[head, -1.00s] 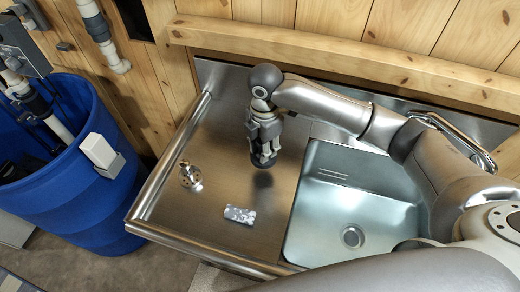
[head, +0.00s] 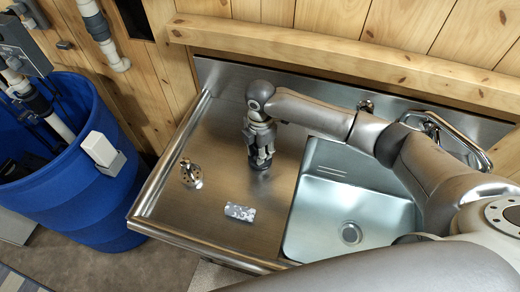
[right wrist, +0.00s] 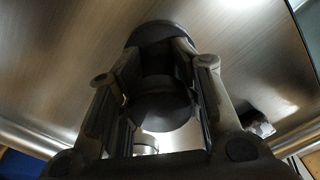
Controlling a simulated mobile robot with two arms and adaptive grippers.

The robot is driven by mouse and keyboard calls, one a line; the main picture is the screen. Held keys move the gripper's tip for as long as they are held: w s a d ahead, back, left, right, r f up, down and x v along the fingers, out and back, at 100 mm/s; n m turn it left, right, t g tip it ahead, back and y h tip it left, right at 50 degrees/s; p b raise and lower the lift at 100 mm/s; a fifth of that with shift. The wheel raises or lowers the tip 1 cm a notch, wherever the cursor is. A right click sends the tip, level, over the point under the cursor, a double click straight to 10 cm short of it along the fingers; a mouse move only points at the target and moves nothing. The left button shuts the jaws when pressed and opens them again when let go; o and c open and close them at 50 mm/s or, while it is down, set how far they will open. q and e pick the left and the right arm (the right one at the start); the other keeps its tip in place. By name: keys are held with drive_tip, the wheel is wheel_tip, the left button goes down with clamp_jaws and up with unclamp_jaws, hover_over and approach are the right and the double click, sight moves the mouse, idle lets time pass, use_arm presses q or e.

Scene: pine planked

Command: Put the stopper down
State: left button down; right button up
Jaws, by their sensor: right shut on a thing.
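The dark, round stopper (right wrist: 160,108) is between the fingers of my right gripper (right wrist: 160,85) in the right wrist view. In the head view my right gripper (head: 261,162) points down over the steel draining board (head: 215,135), left of the sink basin. It is shut on the stopper, which is mostly hidden there by the fingers. The gripper is very low over the board. I cannot tell whether the stopper touches the steel. My left gripper is not in view.
A metal strainer (head: 191,176) stands on the board at the left, and a silvery crumpled item (head: 240,212) lies near its front. The sink basin (head: 325,215) is at right, with a tap (head: 440,125) behind. A blue barrel (head: 65,190) stands left. The board between is clear.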

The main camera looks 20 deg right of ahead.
drive_tip(key=o, duration=1.1)
drive_tip(key=shift+f, duration=0.1)
wheel_tip(320, 180, up, 12)
drive_tip(key=shift+r+b, duration=0.2)
drive_tip(key=shift+b, duration=0.8)
drive_tip(key=shift+f, duration=0.1)
